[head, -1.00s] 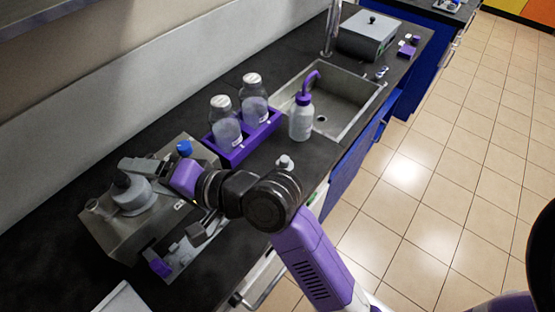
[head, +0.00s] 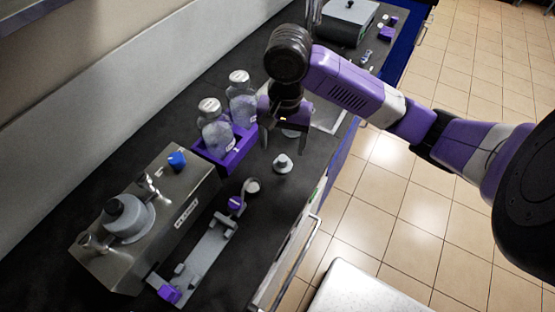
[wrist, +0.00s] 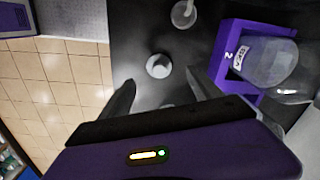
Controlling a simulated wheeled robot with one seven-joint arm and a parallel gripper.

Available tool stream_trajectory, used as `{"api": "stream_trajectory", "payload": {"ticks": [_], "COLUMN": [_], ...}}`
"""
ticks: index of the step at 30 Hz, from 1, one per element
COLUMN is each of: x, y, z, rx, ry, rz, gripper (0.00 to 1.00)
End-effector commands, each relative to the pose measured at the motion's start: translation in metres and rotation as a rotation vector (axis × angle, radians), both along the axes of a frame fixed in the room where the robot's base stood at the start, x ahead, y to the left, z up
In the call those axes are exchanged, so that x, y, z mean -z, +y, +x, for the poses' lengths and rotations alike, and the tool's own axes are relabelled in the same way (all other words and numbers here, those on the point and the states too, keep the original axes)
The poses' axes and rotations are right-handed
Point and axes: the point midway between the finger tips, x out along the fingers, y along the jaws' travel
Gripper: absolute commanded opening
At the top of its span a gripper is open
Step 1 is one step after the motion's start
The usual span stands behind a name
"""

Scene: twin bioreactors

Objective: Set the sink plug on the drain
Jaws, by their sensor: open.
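The sink plug (head: 283,163), a small pale grey disc with a knob, sits on the dark counter in front of the purple bottle rack. In the wrist view the plug (wrist: 158,66) shows just beyond the space between the fingers. My gripper (head: 285,133) is open and empty above the counter, a little behind the plug in the head view. Its fingers (wrist: 160,82) are spread and apart from the plug. My arm hides most of the sink (head: 328,117); the drain is hidden.
The purple rack (head: 222,160) holds two capped bottles close beside my gripper. A steel bioreactor unit (head: 165,215) and a grey fixture (head: 205,250) stand nearer. A pale round object (head: 290,133) is partly hidden behind the fingers. A grey box (head: 345,22) stands far back.

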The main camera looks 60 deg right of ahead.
Motion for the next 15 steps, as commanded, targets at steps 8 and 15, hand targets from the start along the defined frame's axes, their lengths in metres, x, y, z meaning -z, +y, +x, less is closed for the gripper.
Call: {"api": "stream_trajectory", "payload": {"ticks": [8, 15], "x": [0.027, 0.053], "y": [-0.005, -0.005], "z": [-0.006, -0.002], "rx": [0.012, 0.011], "ry": [0.021, 0.022], "rz": [-0.009, -0.012], "gripper": [0.73, 0.73]}}
